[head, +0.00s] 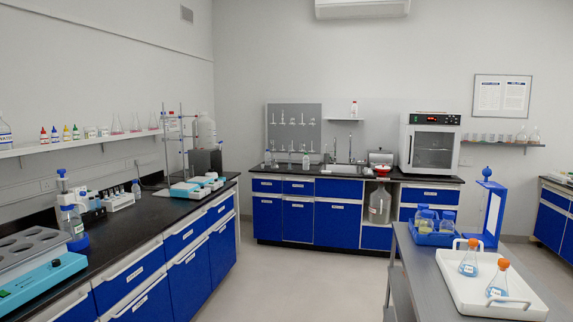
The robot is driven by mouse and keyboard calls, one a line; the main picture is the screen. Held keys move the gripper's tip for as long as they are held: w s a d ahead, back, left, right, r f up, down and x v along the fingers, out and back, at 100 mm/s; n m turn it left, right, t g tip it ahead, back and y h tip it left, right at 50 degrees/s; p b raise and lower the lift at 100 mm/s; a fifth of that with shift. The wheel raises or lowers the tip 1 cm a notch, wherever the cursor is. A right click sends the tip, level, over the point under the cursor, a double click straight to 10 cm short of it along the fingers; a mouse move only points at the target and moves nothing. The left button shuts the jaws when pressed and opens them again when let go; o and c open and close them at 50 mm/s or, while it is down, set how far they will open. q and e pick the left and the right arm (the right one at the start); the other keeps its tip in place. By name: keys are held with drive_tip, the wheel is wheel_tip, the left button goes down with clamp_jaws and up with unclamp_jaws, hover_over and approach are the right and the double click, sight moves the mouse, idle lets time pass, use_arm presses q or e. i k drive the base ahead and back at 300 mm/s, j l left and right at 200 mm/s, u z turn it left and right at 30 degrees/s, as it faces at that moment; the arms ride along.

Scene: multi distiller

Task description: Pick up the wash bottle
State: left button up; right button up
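I cannot tell for certain which bottle is the wash bottle. A clear bottle with a blue label (5,134) stands on the left wall shelf, cut off by the picture's left edge. A small bottle with a blue-grey top (136,190) stands upright on the left black bench. A white bottle with a red top (354,109) stands on the small shelf above the sink. Small bottles (305,161) stand on the back counter left of the sink. Neither of my grippers is in view, and none of these bottles is held in sight.
The left bench (124,226) carries a blue-fronted bath (43,283) and other devices.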

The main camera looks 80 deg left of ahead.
sight(306, 159)
drive_tip(key=u, duration=2.75)
drive_tip(key=i+u, duration=0.15)
drive_tip(key=i, duration=6.35)
drive_tip(key=l, duration=0.1)
